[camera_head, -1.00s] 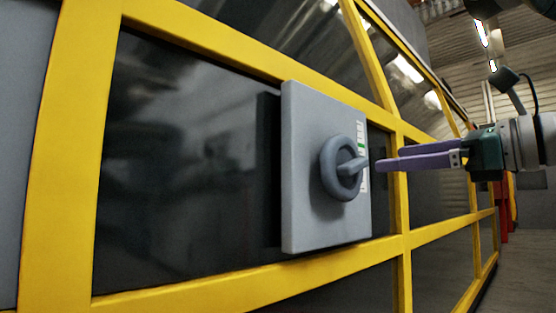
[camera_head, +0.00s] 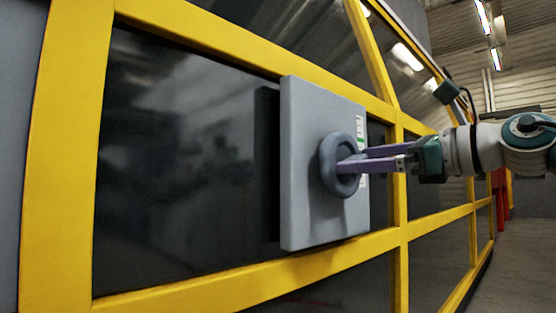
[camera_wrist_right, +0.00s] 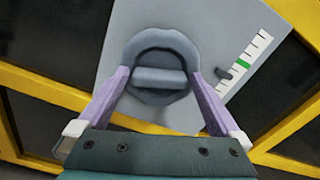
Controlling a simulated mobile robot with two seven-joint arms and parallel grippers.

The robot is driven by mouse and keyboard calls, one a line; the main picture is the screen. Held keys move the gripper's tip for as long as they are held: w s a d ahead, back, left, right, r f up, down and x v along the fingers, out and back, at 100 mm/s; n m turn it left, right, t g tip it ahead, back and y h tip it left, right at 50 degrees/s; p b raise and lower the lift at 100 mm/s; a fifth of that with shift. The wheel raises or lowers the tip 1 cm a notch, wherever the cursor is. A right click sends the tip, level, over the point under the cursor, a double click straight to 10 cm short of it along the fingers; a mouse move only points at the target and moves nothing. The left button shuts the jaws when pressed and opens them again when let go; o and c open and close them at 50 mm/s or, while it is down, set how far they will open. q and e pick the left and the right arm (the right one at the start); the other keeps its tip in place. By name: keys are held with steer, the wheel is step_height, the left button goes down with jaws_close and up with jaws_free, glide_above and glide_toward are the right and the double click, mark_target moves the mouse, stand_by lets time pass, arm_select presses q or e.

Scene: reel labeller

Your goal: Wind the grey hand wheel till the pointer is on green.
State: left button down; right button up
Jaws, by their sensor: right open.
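The grey hand wheel (camera_head: 328,166) is a thick ring on a light grey box panel (camera_head: 306,220). In the right wrist view the wheel (camera_wrist_right: 160,46) shows a crossbar across its middle. My right gripper (camera_head: 350,160) is open, with its purple fingers at the wheel. In the right wrist view the gripper (camera_wrist_right: 160,78) has one finger on each side of the wheel; I cannot tell whether they touch it. A white scale (camera_wrist_right: 252,48) has black marks and a green band (camera_wrist_right: 243,62). The small dark pointer (camera_wrist_right: 224,73) is beside the scale, just below the green band. My left gripper is out of view.
The panel is mounted on a yellow frame (camera_head: 70,150) with dark glass panes (camera_head: 180,160). A yellow upright (camera_head: 399,200) stands close to the right of the panel, behind my right gripper. Open floor (camera_head: 520,260) lies at the right.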

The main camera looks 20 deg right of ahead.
steer(key=shift+c, duration=0.2)
steer(key=c, duration=1)
steer(key=shift+r+m+p, duration=0.2)
steer(key=shift+m+p, duration=0.8)
steer(key=shift+p, duration=0.15)
steer(key=m+p, duration=0.5)
steer(key=shift+d+r, duration=0.1)
steer(key=shift+d, duration=0.1)
steer(key=m+p, duration=0.4)
steer(key=m, duration=0.1)
steer(key=shift+w+d, duration=0.1)
steer(key=shift+f+m+p, duration=0.3)
steer(key=shift+m+p, duration=0.55)
steer(key=shift+m, duration=0.35)
steer(key=shift+f, duration=0.1)
